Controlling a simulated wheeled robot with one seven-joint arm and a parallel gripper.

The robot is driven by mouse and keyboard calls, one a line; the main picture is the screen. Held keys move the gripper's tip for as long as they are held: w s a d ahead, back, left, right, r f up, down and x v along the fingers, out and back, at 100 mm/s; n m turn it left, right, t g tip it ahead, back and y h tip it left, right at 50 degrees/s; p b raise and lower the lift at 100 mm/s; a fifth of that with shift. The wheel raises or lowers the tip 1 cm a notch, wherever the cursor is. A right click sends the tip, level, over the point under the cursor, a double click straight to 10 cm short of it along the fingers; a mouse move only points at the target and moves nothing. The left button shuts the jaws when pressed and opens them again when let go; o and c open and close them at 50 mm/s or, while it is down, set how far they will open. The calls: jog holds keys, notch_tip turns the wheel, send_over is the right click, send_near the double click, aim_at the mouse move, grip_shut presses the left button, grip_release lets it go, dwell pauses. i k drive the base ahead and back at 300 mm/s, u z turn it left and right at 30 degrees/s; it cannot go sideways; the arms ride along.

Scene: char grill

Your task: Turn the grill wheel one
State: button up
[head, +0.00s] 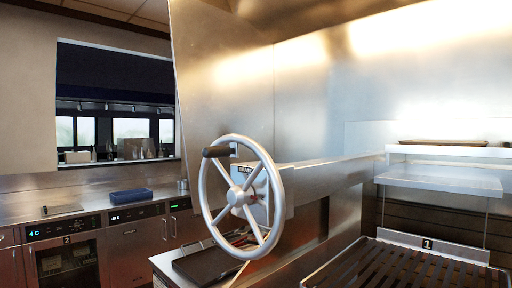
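The grill wheel (239,197) is a silver spoked hand wheel with a dark handle knob at its upper left rim. It is mounted on the end of a long metal beam (325,175) in the middle of the head view. The slatted grill grate (415,275) with a plate marked "1" (427,244) lies at the lower right. My gripper does not show in this view.
A dark tray (204,264) sits on the counter below the wheel. A metal shelf (440,180) stands above the grate. At left are counter units with displays and a blue box (131,196). The space left of the wheel looks open.

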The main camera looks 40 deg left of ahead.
aim_at(242, 195)
jog(key=u, duration=2)
jog(key=k, duration=0.55)
jog(key=u, duration=0.5)
jog(key=i, duration=1.3)
jog(key=z, duration=0.3)
